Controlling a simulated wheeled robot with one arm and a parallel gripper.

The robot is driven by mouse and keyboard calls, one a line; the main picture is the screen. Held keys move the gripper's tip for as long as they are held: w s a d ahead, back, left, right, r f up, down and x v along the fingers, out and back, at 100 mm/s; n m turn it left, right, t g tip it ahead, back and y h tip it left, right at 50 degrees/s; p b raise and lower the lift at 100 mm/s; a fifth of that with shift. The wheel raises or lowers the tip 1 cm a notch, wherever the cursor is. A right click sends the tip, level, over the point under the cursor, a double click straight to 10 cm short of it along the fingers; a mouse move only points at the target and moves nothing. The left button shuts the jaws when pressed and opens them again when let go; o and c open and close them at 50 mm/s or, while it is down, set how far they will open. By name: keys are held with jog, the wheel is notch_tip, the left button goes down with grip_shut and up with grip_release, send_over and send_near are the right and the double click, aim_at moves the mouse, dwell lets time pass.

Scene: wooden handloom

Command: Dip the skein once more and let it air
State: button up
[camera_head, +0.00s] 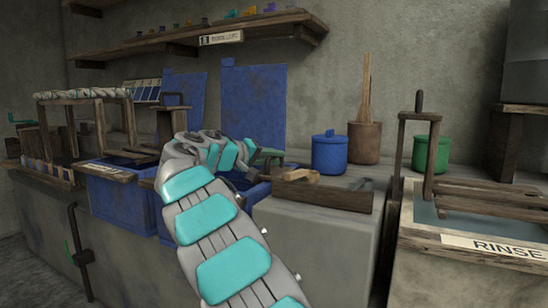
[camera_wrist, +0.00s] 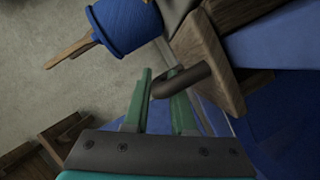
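My gripper (camera_wrist: 160,85) has green fingers that stand apart, with a dark rounded handle (camera_wrist: 190,78) at their tips. The handle joins a wooden bar (camera_wrist: 207,50) and crosses in front of one finger. I cannot tell whether the fingers clamp it. In the head view my gripper (camera_head: 268,156) is over a blue vat (camera_head: 258,192), partly hidden behind my arm. A second blue vat (camera_head: 112,196) stands to the left, with a wooden handled frame (camera_head: 172,115) above that area. I cannot make out the skein in either view.
A wooden rack (camera_head: 100,118) with pale twisted cord on top stands at the left. A lidded blue pot (camera_head: 329,153), a brown pot (camera_head: 364,142) and a wooden block (camera_head: 322,194) are on the counter. A rinse tub (camera_head: 480,238) with a wooden frame is at the right.

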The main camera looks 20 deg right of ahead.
jog(key=o, duration=0.4)
jog(key=shift+f, duration=0.1)
jog(key=v, duration=0.7)
jog(key=shift+a+p, duration=0.4)
jog(key=shift+p, duration=0.05)
dwell(3.4)
